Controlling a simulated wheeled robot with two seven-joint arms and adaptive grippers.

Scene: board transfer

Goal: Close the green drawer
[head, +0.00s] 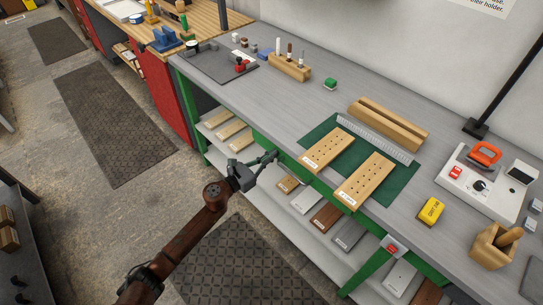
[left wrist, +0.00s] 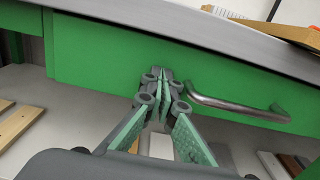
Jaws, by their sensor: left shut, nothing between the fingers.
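The green drawer (left wrist: 100,52) sits under the grey worktop. Its green front fills the upper part of the left wrist view, with a curved metal handle (left wrist: 238,106) right of my fingers. In the head view a strip of the drawer front (head: 263,143) shows below the bench edge, partly behind my gripper. My left gripper (head: 272,157) is shut and empty, its fingertips (left wrist: 162,82) in front of the drawer face, left of the handle. I cannot tell whether they touch the face or whether the drawer stands slightly out. My right gripper is not in view.
The grey worktop (head: 290,108) carries two drilled wooden boards (head: 365,182) on a green mat, a wooden tool block (head: 290,67) and a yellow box (head: 431,210). A lower shelf (head: 285,225) below the drawer holds several boards.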

